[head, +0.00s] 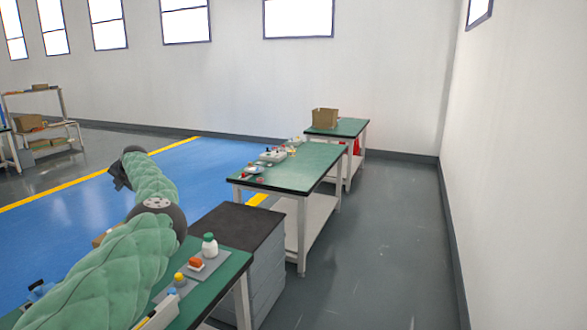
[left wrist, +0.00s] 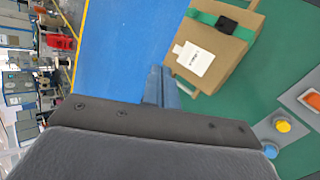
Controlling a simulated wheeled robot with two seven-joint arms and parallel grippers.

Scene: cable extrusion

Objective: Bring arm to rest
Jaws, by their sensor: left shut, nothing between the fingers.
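My left arm, in a green padded cover, comes in from the lower left of the head view, raised over the near table. Its dark left gripper (head: 118,174) is at the far end of the forearm, over the blue floor in the picture. In the left wrist view the grey fingers (left wrist: 160,87) are together, with nothing between them. They are apart from the cardboard box (left wrist: 215,55), which has green tape and a white label. My right gripper is in neither view.
The near green table (head: 233,268) holds a white bottle (head: 209,245), a red-orange block (head: 196,263) and a yellow-capped item (head: 180,279). A dark-topped cabinet (head: 240,224) stands beyond it. Farther tables line up behind. Grey floor (head: 380,250) to the right is clear.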

